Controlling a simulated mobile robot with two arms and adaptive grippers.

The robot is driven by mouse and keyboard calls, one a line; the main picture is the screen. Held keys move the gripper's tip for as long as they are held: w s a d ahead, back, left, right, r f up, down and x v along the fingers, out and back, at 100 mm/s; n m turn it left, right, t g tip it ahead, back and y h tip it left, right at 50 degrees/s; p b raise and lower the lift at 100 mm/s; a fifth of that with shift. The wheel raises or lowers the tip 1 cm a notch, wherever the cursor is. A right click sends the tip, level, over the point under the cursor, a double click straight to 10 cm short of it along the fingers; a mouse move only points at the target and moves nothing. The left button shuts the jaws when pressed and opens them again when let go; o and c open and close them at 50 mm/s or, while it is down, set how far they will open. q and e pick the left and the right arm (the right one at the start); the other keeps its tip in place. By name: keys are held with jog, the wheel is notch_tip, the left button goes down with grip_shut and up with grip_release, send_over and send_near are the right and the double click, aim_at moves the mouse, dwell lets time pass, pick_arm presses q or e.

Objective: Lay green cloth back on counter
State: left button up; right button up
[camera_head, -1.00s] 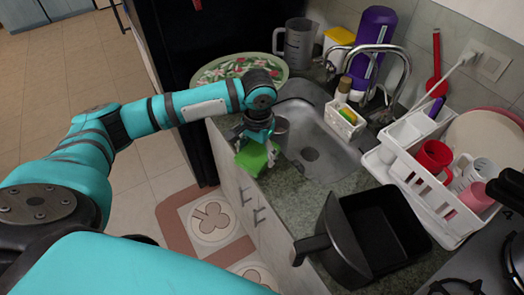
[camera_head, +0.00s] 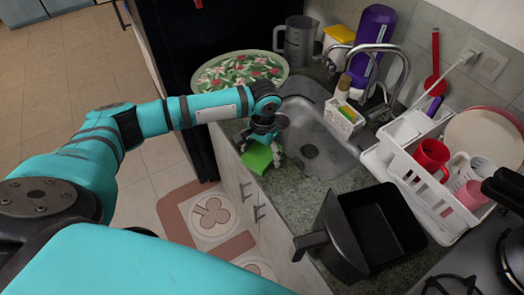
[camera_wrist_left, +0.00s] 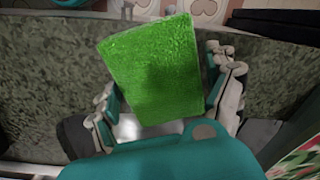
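The green cloth (camera_head: 257,160) is a small bright square at the front edge of the counter (camera_head: 300,200), left of the sink. In the left wrist view the cloth (camera_wrist_left: 153,68) appears flat and slightly turned, overlapping the counter's edge. My left gripper (camera_head: 261,147) is over the cloth with its fingers spread. In the left wrist view its fingers stand on either side of the cloth, with a gap at the right side. Contact on the left side is hard to tell. My right gripper is not in view.
The steel sink (camera_head: 318,140) is just right of the cloth. A black pan (camera_head: 345,268), a white dish rack (camera_head: 440,205) with mugs, a floral tray (camera_head: 215,75) and a grey jug (camera_head: 297,43) stand around. Counter between sink and pan is clear.

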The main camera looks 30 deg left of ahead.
aim_at(263, 153)
pick_arm(q)
jog(key=shift+o, duration=0.8)
jog(key=shift+r, duration=0.2)
notch_tip(263, 153, up, 12)
jog(key=b, duration=0.2)
jog(key=shift+d, duration=0.2)
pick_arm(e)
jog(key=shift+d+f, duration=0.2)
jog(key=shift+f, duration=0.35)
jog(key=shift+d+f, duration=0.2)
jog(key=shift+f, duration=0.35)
pick_arm(q)
jog(key=shift+f, duration=0.1)
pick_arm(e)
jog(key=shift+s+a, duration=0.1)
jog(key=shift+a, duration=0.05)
pick_arm(q)
jog(key=shift+s, duration=0.1)
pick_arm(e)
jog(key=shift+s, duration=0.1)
